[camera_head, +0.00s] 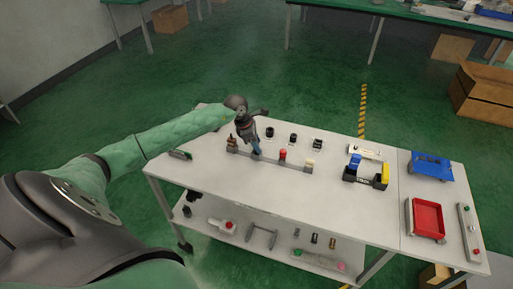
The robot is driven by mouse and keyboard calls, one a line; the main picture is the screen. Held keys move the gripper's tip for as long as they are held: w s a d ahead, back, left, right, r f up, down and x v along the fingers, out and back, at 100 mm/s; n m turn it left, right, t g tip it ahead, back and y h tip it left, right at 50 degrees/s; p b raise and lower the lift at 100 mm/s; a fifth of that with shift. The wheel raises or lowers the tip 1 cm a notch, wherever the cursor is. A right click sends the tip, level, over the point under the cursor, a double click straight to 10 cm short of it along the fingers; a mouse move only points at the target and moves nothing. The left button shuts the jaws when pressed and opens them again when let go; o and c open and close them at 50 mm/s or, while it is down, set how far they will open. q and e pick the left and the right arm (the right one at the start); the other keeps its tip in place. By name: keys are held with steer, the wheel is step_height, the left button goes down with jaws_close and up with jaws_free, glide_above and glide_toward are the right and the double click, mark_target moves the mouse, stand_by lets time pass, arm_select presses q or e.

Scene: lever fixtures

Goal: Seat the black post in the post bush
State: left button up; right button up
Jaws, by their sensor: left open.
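My left gripper (251,138) is open, pointing down over a grey rail (270,160) on the white table. It is close to a blue piece (257,147) on the rail; I cannot tell whether they touch. The rail also carries a brown piece (232,143), a red piece (282,156) and a cream piece (309,165). Behind the rail stand three small dark pieces: a left one (270,132), a middle one (293,139) and a right one (317,144). I cannot tell which pieces are the black post and post bush. My right gripper is out of view.
A black holder with blue and yellow parts (367,173) stands right of the rail. A blue tray (432,167), a red tray (427,217) and a button strip (469,232) lie at the right. The front of the tabletop is clear. A lower shelf (270,257) holds several parts.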

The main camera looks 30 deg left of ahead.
arm_select(q)
steer(key=shift+c, duration=0.2)
jaws_close()
